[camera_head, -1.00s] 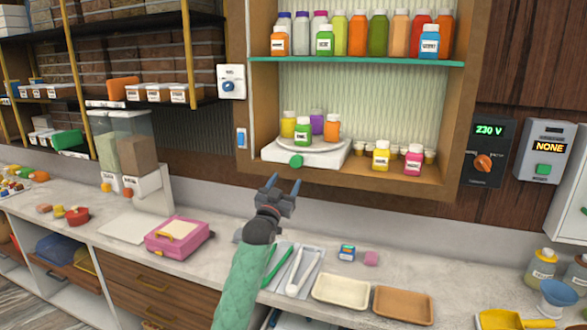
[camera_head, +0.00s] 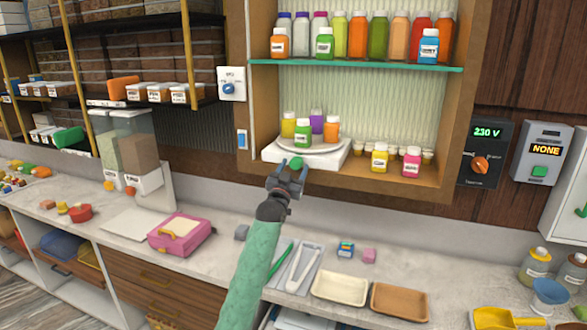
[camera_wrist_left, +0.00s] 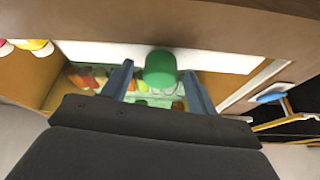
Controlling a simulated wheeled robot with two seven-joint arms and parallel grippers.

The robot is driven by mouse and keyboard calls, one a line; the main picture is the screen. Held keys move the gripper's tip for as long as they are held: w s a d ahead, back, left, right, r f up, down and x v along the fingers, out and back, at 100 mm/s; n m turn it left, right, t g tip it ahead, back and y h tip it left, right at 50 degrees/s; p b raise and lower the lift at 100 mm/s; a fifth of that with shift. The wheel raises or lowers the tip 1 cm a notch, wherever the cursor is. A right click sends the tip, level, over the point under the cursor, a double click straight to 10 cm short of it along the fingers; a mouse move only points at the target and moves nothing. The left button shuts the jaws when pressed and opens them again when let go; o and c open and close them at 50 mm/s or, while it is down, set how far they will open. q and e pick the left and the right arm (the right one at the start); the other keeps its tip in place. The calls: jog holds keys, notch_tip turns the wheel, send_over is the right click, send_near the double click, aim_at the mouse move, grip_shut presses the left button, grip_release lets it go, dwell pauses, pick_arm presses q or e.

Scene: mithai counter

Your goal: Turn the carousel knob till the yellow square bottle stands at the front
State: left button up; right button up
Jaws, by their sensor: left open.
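The carousel is a round light plate (camera_head: 325,148) on a white base (camera_head: 324,160) on the cabinet's lower shelf. A yellow square bottle (camera_head: 288,125) stands at its left, a green bottle (camera_head: 303,133) at the front, an orange one (camera_head: 331,129) at the right and a purple one (camera_head: 317,121) at the back. The green knob (camera_head: 296,164) sits on the base's front. My left gripper (camera_head: 287,176) is open just in front of the knob. In the left wrist view the knob (camera_wrist_left: 160,69) shows between the two fingertips. My right gripper is not in view.
A yellow bottle (camera_head: 379,158) and a pink bottle (camera_head: 412,163) stand to the right on the same shelf. The teal-edged shelf (camera_head: 365,65) with several bottles is above. The counter below holds a pink box (camera_head: 178,236) and trays (camera_head: 340,289).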

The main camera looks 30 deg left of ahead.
pick_arm(q)
jog(key=c, duration=1)
